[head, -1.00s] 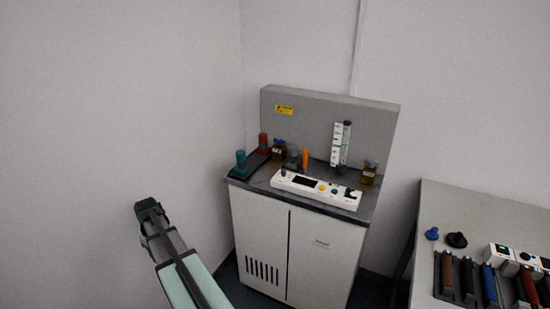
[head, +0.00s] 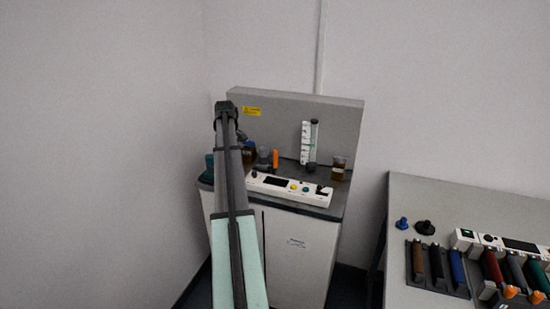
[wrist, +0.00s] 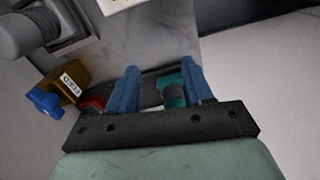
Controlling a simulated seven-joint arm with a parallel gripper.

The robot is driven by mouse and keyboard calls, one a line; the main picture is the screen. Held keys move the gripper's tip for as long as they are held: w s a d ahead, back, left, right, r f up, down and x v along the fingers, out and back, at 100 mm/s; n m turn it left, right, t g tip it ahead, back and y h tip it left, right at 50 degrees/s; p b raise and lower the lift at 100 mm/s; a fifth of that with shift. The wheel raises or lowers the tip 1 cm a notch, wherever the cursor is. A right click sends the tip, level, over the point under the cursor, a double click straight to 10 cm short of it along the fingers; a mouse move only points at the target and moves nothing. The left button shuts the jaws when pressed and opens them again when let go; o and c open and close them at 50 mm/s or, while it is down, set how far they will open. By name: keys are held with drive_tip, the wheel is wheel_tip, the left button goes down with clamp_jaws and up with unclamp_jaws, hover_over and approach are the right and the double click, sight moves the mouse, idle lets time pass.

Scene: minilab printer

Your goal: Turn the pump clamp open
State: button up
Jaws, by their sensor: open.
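A small grey pump (head: 264,157) stands on the cabinet top in the head view, with an upright orange piece (head: 275,158) beside it that looks like the clamp lever. In the wrist view a grey round body, apparently the pump (wrist: 30,32), shows at the upper left; the orange piece does not show there. My gripper (wrist: 158,68) is open, its two blue fingers apart with nothing held. It hangs above the left part of the cabinet top, left of the pump. In the head view my arm hides the cabinet's left part.
A teal-capped item (wrist: 173,92) shows between the fingers, with a red one (wrist: 93,102) left of them. A white control panel (head: 290,190) runs along the cabinet front. Another amber bottle (head: 338,168) stands at the right.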

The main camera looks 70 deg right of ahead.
wheel_tip(320, 180, up, 11)
hover_over(275, 156)
drive_tip(key=d, duration=0.1)
drive_tip(key=f, duration=1.4)
drive_tip(key=shift+w, duration=0.2)
drive_tip(key=shift+c, duration=0.3)
clamp_jaws()
